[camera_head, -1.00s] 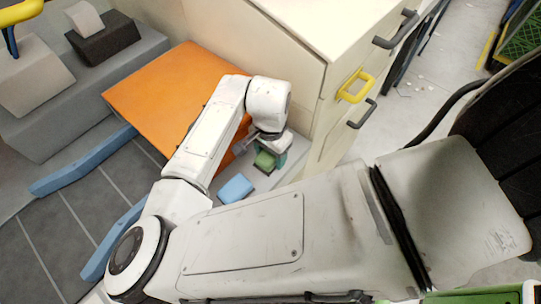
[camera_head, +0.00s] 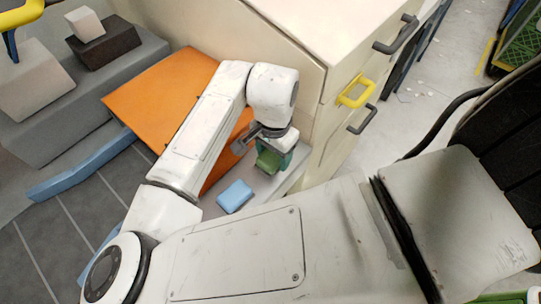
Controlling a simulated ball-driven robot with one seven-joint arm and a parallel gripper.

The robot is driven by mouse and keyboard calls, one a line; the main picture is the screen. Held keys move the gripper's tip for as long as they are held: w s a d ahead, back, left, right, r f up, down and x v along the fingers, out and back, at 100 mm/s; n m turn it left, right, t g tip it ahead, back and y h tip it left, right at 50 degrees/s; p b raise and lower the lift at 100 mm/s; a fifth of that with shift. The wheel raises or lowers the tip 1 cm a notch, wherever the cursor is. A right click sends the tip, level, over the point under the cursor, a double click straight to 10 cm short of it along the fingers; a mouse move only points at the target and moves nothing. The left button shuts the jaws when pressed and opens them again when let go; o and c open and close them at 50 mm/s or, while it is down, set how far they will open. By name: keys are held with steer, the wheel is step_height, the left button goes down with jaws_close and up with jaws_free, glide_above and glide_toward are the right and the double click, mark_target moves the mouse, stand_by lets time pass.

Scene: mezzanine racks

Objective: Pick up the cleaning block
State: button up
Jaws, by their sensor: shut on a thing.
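A small green block (camera_head: 267,161), apparently the cleaning block, is between the fingers of my gripper (camera_head: 270,153). My gripper points down over a narrow grey surface beside the cream cabinet and is shut on the green block. The wrist above hides part of the grip. I cannot tell whether the block's underside is clear of the surface. A light blue block (camera_head: 235,196) lies on the grey surface to the lower left, apart from the gripper.
An orange panel (camera_head: 150,98) lies left of my gripper, partly behind my arm. The cream cabinet (camera_head: 290,50), with a yellow handle (camera_head: 356,88) and dark handles, stands close on the right. Grey steps (camera_head: 45,125) carry pale and dark blocks. A blue rail (camera_head: 80,172) edges the tiled floor.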

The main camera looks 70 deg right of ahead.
steer(key=s+a+r, duration=0.7)
steer(key=s+a, duration=0.1)
steer(key=shift+s+a+r, duration=0.15)
steer(key=shift+a+r, duration=0.1)
steer(key=shift+a, duration=0.05)
